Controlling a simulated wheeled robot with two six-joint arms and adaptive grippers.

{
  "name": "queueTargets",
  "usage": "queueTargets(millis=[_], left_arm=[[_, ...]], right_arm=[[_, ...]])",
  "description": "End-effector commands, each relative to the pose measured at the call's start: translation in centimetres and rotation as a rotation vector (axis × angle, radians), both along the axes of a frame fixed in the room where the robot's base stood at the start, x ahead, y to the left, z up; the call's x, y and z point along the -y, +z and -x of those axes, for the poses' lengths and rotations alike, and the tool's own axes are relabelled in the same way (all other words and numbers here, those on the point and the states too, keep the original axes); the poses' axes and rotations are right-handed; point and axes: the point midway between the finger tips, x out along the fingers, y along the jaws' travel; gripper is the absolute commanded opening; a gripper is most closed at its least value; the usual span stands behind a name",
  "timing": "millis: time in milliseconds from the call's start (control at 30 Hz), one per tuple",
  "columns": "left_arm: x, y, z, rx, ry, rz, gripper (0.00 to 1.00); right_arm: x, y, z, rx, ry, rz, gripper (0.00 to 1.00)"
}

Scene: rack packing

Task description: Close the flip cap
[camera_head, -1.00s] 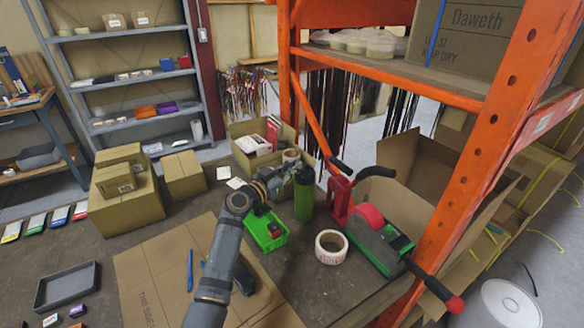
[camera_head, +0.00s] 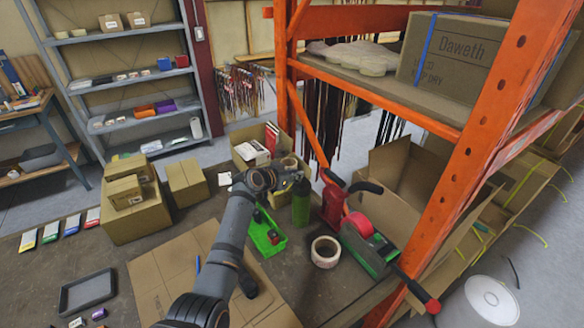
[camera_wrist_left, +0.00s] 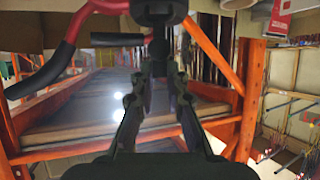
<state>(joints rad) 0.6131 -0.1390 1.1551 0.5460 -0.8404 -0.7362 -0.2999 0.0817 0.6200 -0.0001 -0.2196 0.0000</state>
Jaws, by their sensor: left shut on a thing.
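A green bottle (camera_head: 301,207) stands upright on the table in the head view, with a dark top. The flip cap is small and largely hidden by my gripper, so its angle cannot be told. My left gripper (camera_head: 297,181) is at the top of the bottle, its fingers shut on the cap area. My right gripper is not in view.
A red and green tape dispenser (camera_head: 372,245) with black handles stands right of the bottle. A tape roll (camera_head: 325,251) and a green bin (camera_head: 268,240) are close in front. The orange rack (camera_head: 470,170) rises at the right. An open carton (camera_head: 243,150) stands behind.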

Motion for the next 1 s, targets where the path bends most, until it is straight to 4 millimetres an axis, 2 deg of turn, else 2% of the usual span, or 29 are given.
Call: queueTargets(millis=[33, 300, 867, 900, 1000], left_arm=[[0.2, 0.6, -0.2, -0.021, -0.001, -0.015, 0.0], [0.5, 0.5, -0.8, -0.108, -0.001, -0.074, 0.0], [0.6, 0.3, -0.9, -0.134, 0.0, -0.091, 0.0], [0.6, 0.3, -0.9, -0.134, 0.0, -0.09, 0.19], [0.6, 0.3, -0.9, -0.134, 0.0, -0.09, 0.32]], right_arm=[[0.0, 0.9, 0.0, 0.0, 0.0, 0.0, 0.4], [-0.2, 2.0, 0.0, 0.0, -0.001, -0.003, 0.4], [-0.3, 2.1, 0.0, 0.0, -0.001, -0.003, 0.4], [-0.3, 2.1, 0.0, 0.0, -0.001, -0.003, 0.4], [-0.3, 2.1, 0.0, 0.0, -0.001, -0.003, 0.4]])
